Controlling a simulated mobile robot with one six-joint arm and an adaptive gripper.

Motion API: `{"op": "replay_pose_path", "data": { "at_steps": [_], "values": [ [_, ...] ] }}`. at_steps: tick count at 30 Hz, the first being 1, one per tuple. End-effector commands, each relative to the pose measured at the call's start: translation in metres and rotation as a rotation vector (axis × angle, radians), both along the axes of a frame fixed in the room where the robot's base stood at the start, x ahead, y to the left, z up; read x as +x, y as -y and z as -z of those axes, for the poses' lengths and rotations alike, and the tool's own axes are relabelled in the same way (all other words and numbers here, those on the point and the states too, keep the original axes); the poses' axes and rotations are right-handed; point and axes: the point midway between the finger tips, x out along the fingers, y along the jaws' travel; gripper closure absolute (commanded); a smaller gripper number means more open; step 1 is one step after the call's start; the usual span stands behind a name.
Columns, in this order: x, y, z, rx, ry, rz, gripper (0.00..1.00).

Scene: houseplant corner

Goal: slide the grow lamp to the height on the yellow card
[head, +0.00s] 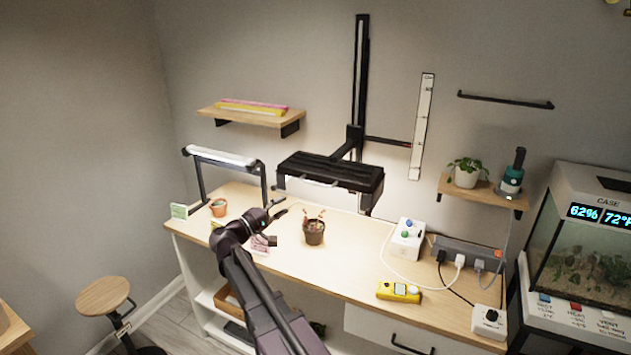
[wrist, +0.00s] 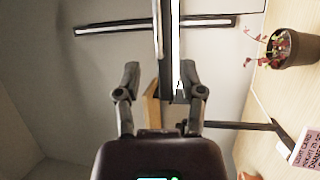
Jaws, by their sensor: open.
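The grow lamp (head: 330,174) is a wide black panel on an arm that rides a tall black wall rail (head: 361,75). A red-tipped pointer (head: 400,144) reaches from the carriage to a white scale strip (head: 422,125), on its lower part. My gripper (head: 274,209) is open and empty, left of and below the lamp. In the wrist view, the lamp shows edge-on (wrist: 168,45) beyond and between my open fingers (wrist: 160,78), apart from them. A printed pink card (wrist: 303,148) lies at the right edge there. A small yellow patch (head: 215,224) shows beside my arm; I cannot read it.
A potted seedling (head: 314,232) stands on the table below the lamp. A smaller lamp frame (head: 222,157) stands at left. A yellow meter (head: 399,291), a white box (head: 408,239) and a power strip (head: 468,252) with cables occupy the right side. A wall shelf (head: 250,114) hangs upper left.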

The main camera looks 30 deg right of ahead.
Motion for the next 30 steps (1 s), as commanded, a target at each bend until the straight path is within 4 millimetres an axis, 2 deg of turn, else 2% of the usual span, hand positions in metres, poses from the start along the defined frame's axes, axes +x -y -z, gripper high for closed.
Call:
{"op": "replay_pose_path", "data": {
  "at_steps": [17,23,30],
  "values": [
    [0.002,0.002,-0.004,-0.012,0.002,-0.003,0.49],
    [0.006,0.015,-0.007,-0.012,0.002,-0.002,0.49],
    [0.014,0.044,-0.012,-0.012,0.001,-0.001,0.49]
  ]
}}
